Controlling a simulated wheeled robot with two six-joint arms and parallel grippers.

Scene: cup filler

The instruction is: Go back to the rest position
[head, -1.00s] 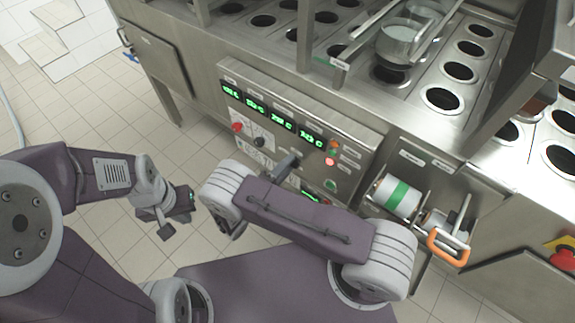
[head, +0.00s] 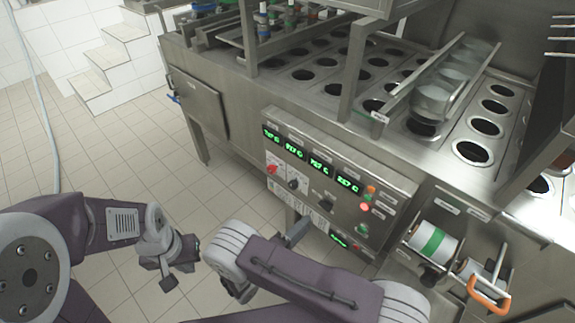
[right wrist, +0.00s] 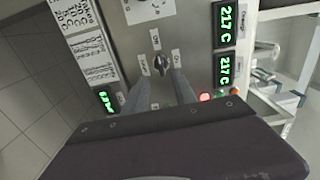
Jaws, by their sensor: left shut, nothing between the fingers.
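My left gripper (head: 170,272) is shut and empty. It hangs at the lower left of the head view, over the tiled floor and apart from the machine. My right gripper (head: 304,226) is in front of the lower part of the control panel (head: 395,182). In the right wrist view its two fingers (right wrist: 160,82) stand apart with nothing between them, so it is open. A black knob (right wrist: 157,62) on the panel shows just beyond the fingertips, between them in the picture. It also shows in the head view (head: 327,202), clear of the gripper.
The steel cup filler (head: 222,112) with rows of round holes fills the back and right. A white roll with a green band (head: 434,243) and an orange handle (head: 487,297) stick out at its front right. Tiled floor (head: 110,150) is free on the left, with white steps (head: 122,55) behind.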

